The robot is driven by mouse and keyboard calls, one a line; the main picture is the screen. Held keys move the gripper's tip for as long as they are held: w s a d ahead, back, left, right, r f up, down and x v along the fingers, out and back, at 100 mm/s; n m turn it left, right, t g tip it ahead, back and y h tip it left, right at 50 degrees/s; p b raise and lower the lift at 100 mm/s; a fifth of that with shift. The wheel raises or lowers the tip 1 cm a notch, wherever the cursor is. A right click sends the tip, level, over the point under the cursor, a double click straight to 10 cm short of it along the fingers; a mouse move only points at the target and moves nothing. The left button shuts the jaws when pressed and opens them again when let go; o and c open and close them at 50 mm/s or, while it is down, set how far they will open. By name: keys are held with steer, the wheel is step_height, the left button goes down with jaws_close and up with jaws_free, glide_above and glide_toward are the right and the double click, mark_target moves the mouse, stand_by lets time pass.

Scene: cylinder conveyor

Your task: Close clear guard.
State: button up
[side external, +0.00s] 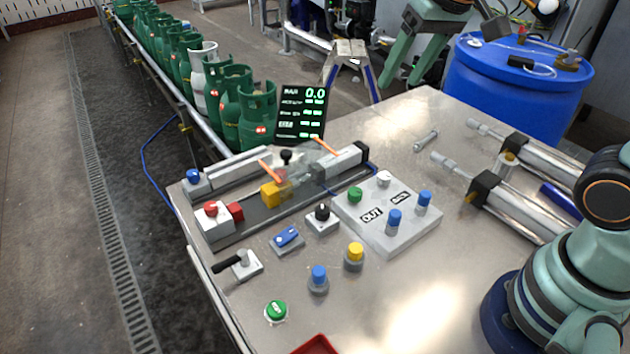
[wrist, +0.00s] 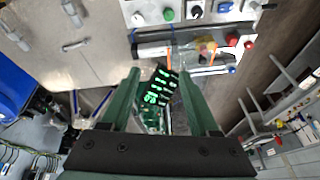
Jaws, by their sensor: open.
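The clear guard (side external: 300,160) is a faint see-through panel between two orange strips on the fixture at the back left of the bench, in the side external view. Its orange strips also show in the wrist view, but the panel is hard to make out there. It looks tilted; its exact angle is unclear. A yellow block (side external: 273,193) sits on the fixture rail beside it. My gripper (side external: 403,83) is open and empty, high above the bench's back edge, to the right of the guard and apart from it. Its two green fingers (wrist: 158,74) are spread in the wrist view.
A black display (side external: 302,115) stands behind the guard. A control box (side external: 388,215) with knobs lies in front of the fixture, with several buttons and switches nearer. Metal cylinders (side external: 515,205) lie at right. Green gas bottles (side external: 258,115) line a conveyor. Bare bench (side external: 385,120) lies below my gripper.

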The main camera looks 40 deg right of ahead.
steer(key=w+a+m+g, duration=0.25)
steer(key=w+a, duration=0.35)
steer(key=w, duration=0.4)
steer(key=m+g, duration=0.2)
steer(key=m, duration=0.2)
glide_toward(285, 152)
step_height(285, 152, down, 8)
steer(key=shift+s+a+f, duration=0.1)
steer(key=shift+s+f, duration=0.1)
steer(key=shift+f, duration=0.05)
jaws_close()
steer(key=shift+r, duration=0.1)
stand_by(0.7)
